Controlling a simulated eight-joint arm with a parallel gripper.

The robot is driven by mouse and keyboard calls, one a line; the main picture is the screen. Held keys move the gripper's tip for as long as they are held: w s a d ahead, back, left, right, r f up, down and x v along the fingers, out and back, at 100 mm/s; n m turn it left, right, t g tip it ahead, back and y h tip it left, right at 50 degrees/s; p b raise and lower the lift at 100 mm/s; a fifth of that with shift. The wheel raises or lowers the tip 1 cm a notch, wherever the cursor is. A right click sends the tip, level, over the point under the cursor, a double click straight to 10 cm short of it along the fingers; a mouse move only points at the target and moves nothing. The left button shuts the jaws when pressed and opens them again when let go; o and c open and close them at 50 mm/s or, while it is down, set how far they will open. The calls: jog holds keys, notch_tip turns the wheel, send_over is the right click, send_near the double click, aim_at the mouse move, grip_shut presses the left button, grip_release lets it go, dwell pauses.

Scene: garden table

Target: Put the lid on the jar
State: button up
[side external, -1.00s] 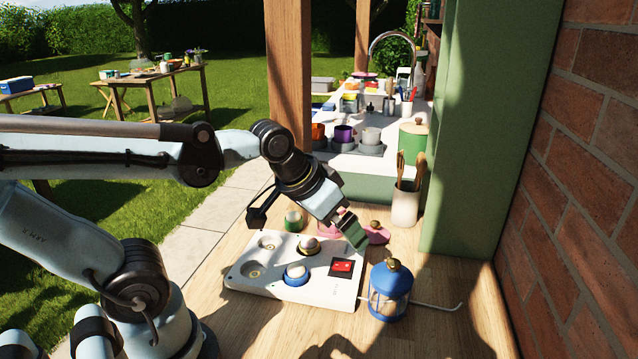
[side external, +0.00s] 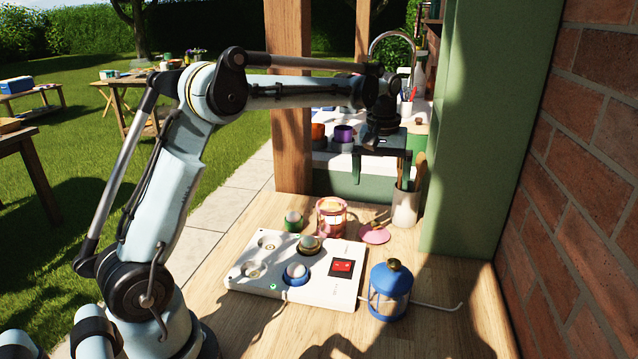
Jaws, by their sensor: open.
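An open glass jar with pink bands (side external: 332,217) stands upright on the wooden table, behind the white panel. A pink lid (side external: 374,235) lies on the table just right of the jar, apart from it. My gripper (side external: 382,178) is open and points down, raised well above the table. In the picture it is above the lid and to the upper right of the jar. Nothing shows between its fingers. The jar's mouth is uncovered.
A white panel (side external: 250,284) with round sockets and a red switch (side external: 342,267) lies in front of the jar. A blue lantern-like jar (side external: 390,292) stands right of it, with a cable behind. A utensil pot (side external: 405,207) stands behind the lid. A small green-banded ball-like item (side external: 293,221) is left of the jar.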

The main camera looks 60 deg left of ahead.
aim_at(376, 222)
jog(key=shift+n+g, duration=0.4)
jog(key=shift+n, duration=0.1)
jog(key=f, duration=0.4)
jog(key=a+f, duration=0.1)
jog(key=f, duration=0.4)
jog(key=w+f, duration=0.1)
jog(key=f, duration=0.4)
jog(key=shift+a+f, duration=0.15)
jog(key=shift+a, duration=0.05)
jog(key=shift+c, duration=0.2)
jog(key=c, duration=1)
jog(key=shift+o, duration=0.2)
